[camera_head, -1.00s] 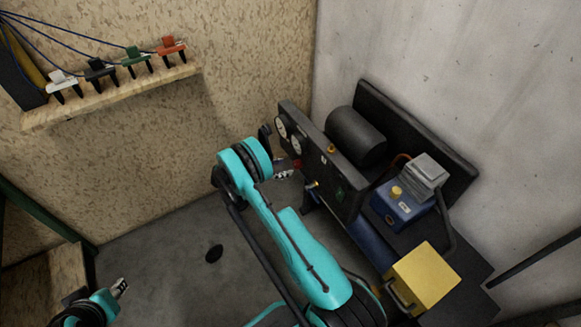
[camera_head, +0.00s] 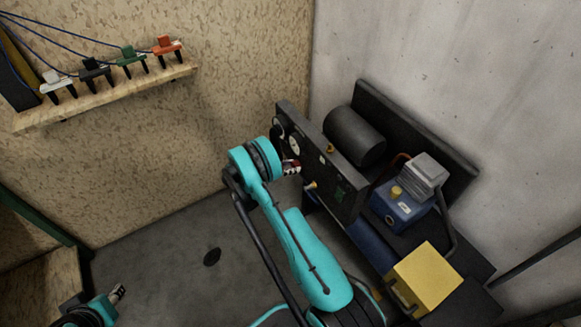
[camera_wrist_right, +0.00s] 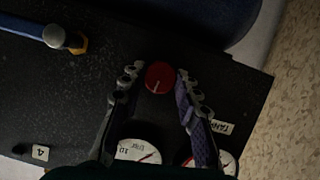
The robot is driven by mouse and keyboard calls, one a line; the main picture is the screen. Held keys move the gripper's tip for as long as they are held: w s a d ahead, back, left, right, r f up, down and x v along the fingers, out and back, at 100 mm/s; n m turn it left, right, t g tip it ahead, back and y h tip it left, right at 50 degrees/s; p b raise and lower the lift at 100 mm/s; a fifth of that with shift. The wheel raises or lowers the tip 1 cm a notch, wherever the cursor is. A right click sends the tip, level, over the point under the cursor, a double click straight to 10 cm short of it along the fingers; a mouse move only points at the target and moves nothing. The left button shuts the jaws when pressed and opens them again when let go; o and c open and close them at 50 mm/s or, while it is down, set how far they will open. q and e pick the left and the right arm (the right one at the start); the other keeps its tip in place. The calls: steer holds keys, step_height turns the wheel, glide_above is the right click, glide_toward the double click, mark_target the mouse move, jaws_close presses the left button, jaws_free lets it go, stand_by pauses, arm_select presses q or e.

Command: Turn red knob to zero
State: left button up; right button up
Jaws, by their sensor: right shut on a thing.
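The red knob (camera_wrist_right: 159,77) with a pale pointer line is on the black panel (camera_head: 345,195). In the right wrist view my right gripper (camera_wrist_right: 158,82) has one finger on each side of the knob and is shut on it. The pointer line runs toward the gauges, slightly left of straight down in that view. In the head view my right gripper (camera_head: 290,167) is at the panel's left part, partly behind my teal arm. My left gripper (camera_head: 117,294) is low at the left, away from the panel; its jaws are too small to read.
Gauges (camera_wrist_right: 139,151) sit beside the knob, partly covered by my fingers. A valve with a yellow nut (camera_wrist_right: 78,45) is on the same panel. A blue unit (camera_head: 398,210) and a yellow box (camera_head: 428,277) stand to the right. Clamps line a wooden shelf (camera_head: 110,96).

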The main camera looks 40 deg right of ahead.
steer(key=shift+n+g, duration=0.3)
steer(key=shift+n, duration=0.2)
steer(key=o, duration=1.2)
steer(key=shift+c, duration=0.2)
steer(key=v, duration=1.2)
